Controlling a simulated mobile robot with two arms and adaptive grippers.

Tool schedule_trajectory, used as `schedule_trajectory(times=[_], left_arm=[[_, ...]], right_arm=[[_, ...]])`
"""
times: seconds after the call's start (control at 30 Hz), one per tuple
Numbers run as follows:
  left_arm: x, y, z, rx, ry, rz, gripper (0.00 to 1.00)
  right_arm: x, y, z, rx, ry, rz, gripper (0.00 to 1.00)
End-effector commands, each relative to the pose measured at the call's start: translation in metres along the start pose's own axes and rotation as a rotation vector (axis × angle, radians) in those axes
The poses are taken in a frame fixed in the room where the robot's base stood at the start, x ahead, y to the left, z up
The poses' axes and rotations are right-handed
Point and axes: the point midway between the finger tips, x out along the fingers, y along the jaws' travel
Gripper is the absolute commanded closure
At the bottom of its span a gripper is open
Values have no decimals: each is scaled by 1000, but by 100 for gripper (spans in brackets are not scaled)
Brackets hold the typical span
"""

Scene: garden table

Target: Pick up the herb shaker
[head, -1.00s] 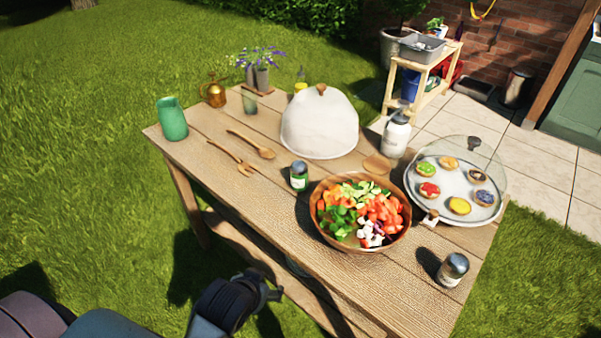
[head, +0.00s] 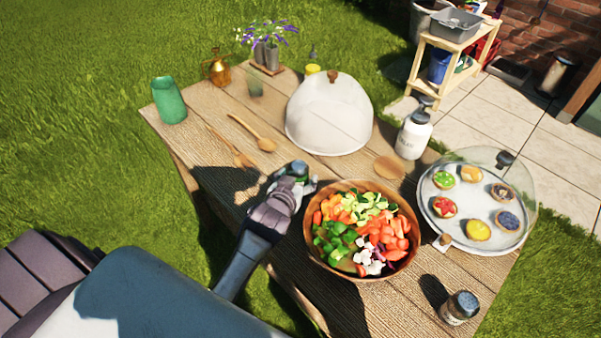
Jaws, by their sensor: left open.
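The herb shaker (head: 300,167) stands on the wooden table, just left of the salad bowl. Only its grey lid and upper part show; my left gripper hides the rest. My left gripper (head: 298,182) is open, with its fingers right at the shaker on its near side. I cannot tell whether the fingers touch it or reach around it. My right gripper is not in view.
The salad bowl (head: 314,246) is close to the right of my gripper. A white dome cover (head: 328,115) stands behind. Wooden utensils (head: 252,132) lie to the left. A second shaker (head: 459,308) and a domed tart tray (head: 434,224) are at the right.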

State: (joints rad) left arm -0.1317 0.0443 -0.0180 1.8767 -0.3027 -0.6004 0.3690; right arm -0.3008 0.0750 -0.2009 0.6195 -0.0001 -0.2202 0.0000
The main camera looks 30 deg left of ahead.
Motion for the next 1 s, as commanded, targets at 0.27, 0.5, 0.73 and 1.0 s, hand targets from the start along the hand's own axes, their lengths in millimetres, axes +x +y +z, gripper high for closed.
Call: schedule_trajectory(times=[0.27, 0.5, 0.73, 1.0], left_arm=[[40, -3, 0, 1, 0, -1, 25], [48, -2, 1, 0, -1, 0, 25], [48, -2, 1, 0, -1, -1, 46], [47, -2, 1, 0, -1, -1, 89]], right_arm=[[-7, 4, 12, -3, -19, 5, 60], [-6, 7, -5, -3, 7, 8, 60], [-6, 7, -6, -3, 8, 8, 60], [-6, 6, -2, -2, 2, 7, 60]])
